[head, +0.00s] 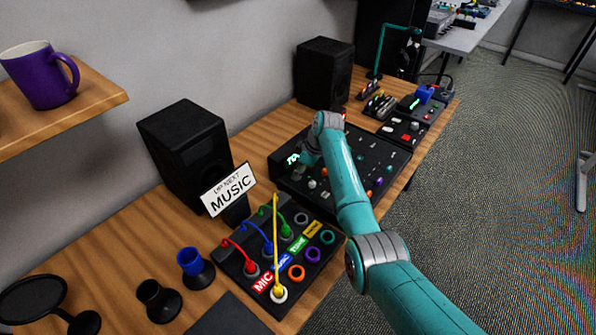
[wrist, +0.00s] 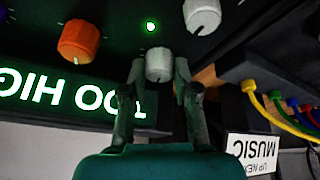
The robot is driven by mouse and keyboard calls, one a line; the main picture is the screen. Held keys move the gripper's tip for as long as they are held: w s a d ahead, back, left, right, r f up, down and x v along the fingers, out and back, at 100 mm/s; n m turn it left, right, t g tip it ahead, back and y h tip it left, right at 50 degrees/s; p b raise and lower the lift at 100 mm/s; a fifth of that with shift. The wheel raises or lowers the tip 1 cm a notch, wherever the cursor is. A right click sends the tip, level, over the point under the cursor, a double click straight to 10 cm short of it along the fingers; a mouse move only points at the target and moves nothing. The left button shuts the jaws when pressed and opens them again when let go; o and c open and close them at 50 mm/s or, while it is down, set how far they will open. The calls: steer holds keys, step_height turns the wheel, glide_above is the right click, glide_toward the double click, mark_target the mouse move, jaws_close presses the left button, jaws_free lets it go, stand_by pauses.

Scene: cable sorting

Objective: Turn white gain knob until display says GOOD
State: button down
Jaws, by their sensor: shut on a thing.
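In the wrist view my gripper (wrist: 159,75) is shut on a white knob (wrist: 159,62), with one finger on each side of it. Any label on this knob is not readable. A second white knob (wrist: 202,14) sits further along the panel, apart from the fingers. The display (wrist: 70,97) shows upside down in the wrist view, with green letters that read TOO HIGH, the last letter cut off. In the head view the black mixer panel (head: 372,156) lies under my arm, and the display's green glow (head: 293,158) is at its left edge. My arm hides the gripped knob there.
An orange knob (wrist: 79,40) and a lit green light (wrist: 151,27) are near the gripped knob. A patch box with coloured cables (head: 321,247) and a MUSIC sign (head: 228,189) stand nearer on the desk. Black speakers (head: 187,150) stand along the wall.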

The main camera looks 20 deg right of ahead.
steer(key=shift+n+g, duration=0.3)
steer(key=shift+n, duration=0.6)
steer(key=c, duration=0.9)
jaws_free()
steer(key=shift+o, duration=0.2)
steer(key=v, duration=1.2)
steer(key=shift+d, duration=0.15)
